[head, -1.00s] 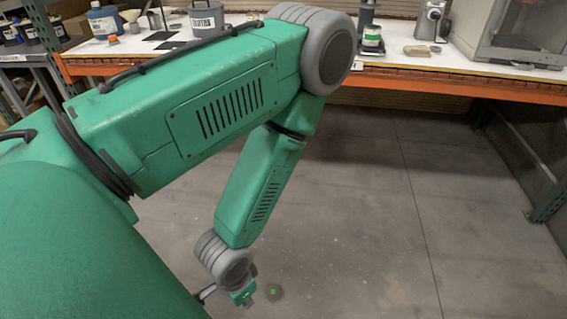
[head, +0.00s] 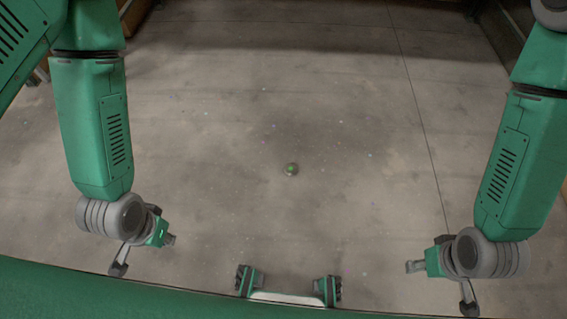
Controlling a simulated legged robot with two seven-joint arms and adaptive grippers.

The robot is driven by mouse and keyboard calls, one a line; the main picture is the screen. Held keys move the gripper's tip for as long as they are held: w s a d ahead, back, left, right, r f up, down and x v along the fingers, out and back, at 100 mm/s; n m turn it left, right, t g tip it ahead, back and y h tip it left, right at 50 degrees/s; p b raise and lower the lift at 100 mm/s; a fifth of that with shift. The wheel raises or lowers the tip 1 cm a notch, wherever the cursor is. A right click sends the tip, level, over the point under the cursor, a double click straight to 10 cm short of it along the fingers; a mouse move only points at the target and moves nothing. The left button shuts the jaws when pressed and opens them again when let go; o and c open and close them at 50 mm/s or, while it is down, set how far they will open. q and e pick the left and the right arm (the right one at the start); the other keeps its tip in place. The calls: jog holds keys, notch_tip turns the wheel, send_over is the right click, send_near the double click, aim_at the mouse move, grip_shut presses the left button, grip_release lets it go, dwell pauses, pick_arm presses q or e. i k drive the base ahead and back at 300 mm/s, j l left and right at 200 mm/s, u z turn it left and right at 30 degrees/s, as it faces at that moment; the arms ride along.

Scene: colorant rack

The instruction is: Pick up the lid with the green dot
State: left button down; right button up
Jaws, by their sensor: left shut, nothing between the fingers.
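A small round grey lid with a green dot (head: 291,169) lies on the bare concrete floor near the middle of the head view. Nothing touches it. My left gripper (head: 171,239) is at the lower left, well apart from the lid, and is shut with nothing in it. My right gripper (head: 412,266) is at the lower right, also apart from the lid. It is small and seen from above, so I cannot tell whether its fingers are open or shut.
The concrete floor (head: 340,110) around the lid is clear except for tiny coloured specks. A dark seam runs down the floor on the right. Dark shelf or bench parts show at the top corners. Green parts of my own body lie along the bottom edge.

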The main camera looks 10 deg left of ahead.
aim_at(289, 168)
jog(key=u, duration=0.1)
jog(key=i+j+u, duration=0.15)
jog(key=i+u, duration=0.3)
jog(key=i, duration=1.05)
